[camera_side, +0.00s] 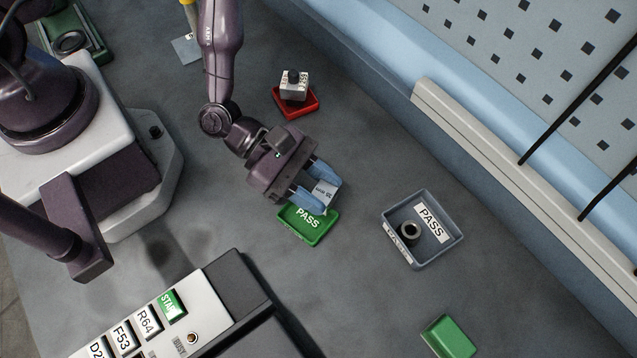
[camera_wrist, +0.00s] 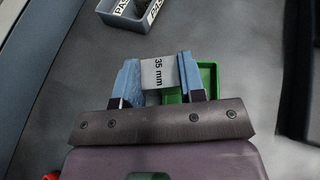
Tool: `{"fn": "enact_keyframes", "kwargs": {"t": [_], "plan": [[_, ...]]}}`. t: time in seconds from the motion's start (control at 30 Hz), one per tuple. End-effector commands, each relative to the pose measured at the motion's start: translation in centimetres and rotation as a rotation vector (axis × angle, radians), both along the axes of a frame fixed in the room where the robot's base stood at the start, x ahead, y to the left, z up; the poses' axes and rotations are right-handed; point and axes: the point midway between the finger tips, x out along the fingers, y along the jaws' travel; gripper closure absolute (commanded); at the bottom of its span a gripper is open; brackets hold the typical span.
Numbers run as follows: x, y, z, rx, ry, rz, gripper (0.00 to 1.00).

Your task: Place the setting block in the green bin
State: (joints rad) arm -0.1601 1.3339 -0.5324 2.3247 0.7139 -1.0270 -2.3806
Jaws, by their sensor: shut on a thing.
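The setting block (camera_side: 326,193), a pale grey block marked "35 mm", is held between the blue fingers of my gripper (camera_side: 318,190). In the wrist view the block (camera_wrist: 159,73) sits between the two fingertips (camera_wrist: 159,80). The green bin (camera_side: 318,235), a shallow tray with a PASS label, lies on the bench just below the gripper in the side view. In the wrist view the green bin (camera_wrist: 208,76) shows partly, behind and right of the block, with the right finger covering some of it. The gap between block and bin is hard to judge.
A blue-grey PASS bin (camera_side: 452,245) with a dark ring inside stands to the right. A red tray (camera_side: 288,108) carries a grey block with a black knob (camera_side: 294,84). A green block (camera_side: 449,337) lies lower right. A button panel (camera_side: 155,320) stands at the front. Bench between them is clear.

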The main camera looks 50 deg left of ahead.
Motion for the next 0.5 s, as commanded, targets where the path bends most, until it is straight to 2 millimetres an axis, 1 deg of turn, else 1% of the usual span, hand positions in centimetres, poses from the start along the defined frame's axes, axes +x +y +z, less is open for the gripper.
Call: {"fn": "enact_keyframes", "kwargs": {"t": [0.07, 0.1, 0.2, 0.5], "plan": [[0.00, -0.01, -0.21, -0.001, 0.001, 0.002, 1.00], [-0.01, 0.02, -0.27, -0.001, 0.002, 0.001, 0.58], [-0.01, 0.01, -0.24, 0.000, 0.001, 0.000, 0.38], [0.01, 0.01, -0.22, 0.000, 0.001, 0.000, 0.38]]}}
